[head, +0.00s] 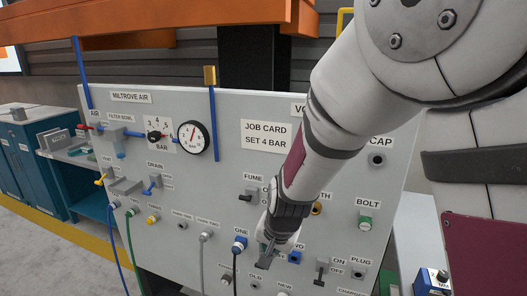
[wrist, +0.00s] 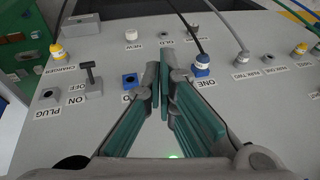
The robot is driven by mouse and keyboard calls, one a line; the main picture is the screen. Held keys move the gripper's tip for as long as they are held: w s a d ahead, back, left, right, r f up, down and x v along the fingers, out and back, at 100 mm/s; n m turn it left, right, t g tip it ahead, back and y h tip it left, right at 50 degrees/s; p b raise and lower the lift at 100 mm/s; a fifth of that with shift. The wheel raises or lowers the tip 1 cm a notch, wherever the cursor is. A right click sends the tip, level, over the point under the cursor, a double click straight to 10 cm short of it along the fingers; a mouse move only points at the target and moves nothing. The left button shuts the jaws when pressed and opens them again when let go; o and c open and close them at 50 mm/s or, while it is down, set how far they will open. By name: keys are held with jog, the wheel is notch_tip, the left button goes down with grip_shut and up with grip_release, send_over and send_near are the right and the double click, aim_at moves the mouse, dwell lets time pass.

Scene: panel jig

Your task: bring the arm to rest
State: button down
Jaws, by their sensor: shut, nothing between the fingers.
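My arm reaches from the upper right across the grey panel (head: 240,215) in the head view. My gripper (head: 266,256) is low in front of the panel, near the blue socket marked TWO (head: 294,257) and the blue plug marked ONE (head: 239,245). In the wrist view, my gripper (wrist: 164,75) has its green-padded fingers together at the tips, with nothing between them. The blue plug (wrist: 202,65) with a black cable is just right of the fingertips. The blue socket (wrist: 129,80) is just left of them. I cannot tell whether the fingertips touch the panel.
A pressure gauge (head: 194,138) and a selector knob (head: 157,135) sit at the panel's upper left. A job card (head: 267,134) reads SET 4 BAR. Cables hang along the lower panel. A black switch (head: 321,271) is at lower right. A teal cabinet (head: 30,150) stands at left.

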jog(key=s+d+r+n, duration=0.1)
jog(key=s+d+r, duration=0.3)
jog(key=r, duration=0.3)
jog(key=s+d+r+n, duration=0.1)
jog(key=s+d+r, duration=0.3)
jog(key=r, duration=0.3)
jog(key=s+d+r+n+t, duration=0.1)
jog(key=s+d+r, duration=0.2)
jog(key=s, duration=0.4)
jog(key=s+d+r+n+h, duration=0.1)
jog(key=s+d+r, duration=0.3)
jog(key=s+d, duration=0.2)
jog(key=shift+s+d+t+h, duration=0.3)
jog(key=shift+s+t, duration=0.1)
jog(key=shift+s, duration=0.45)
jog(key=shift+a, duration=0.1)
